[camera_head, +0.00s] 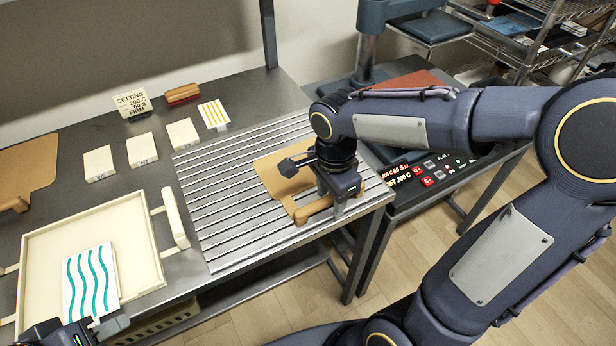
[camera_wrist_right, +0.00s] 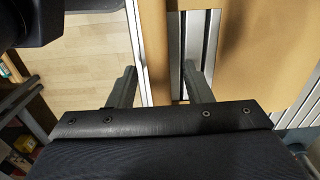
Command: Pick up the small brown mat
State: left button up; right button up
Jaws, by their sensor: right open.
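A brown mat (camera_head: 275,178) with a wooden bar handle (camera_head: 314,208) at its near edge lies on the slatted metal rack (camera_head: 222,232). My right gripper (camera_head: 332,190) is over the handle end of the mat, open. In the right wrist view its two fingers (camera_wrist_right: 161,86) stand on either side of the handle bar (camera_wrist_right: 155,45), the right one at the slot between the bar and the mat body (camera_wrist_right: 245,50). Contact cannot be told. My left gripper (camera_head: 95,328) is at the lower left, partly cut off, at the tab of a teal-striped card (camera_head: 88,283); its grip is unclear.
A cream tray (camera_head: 152,262) with a side handle is left of the rack. Another tan mat (camera_head: 28,165) lies at the far left. Pale blocks (camera_head: 98,163), an orange-striped card (camera_head: 213,114), a setting sign (camera_head: 131,102) and a red-brown block (camera_head: 182,94) stand behind. A press (camera_head: 372,50) is at the back right.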

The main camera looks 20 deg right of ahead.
jog(key=shift+f, duration=0.1)
jog(key=shift+c, duration=0.2)
jog(key=c, duration=0.9)
grip_shut()
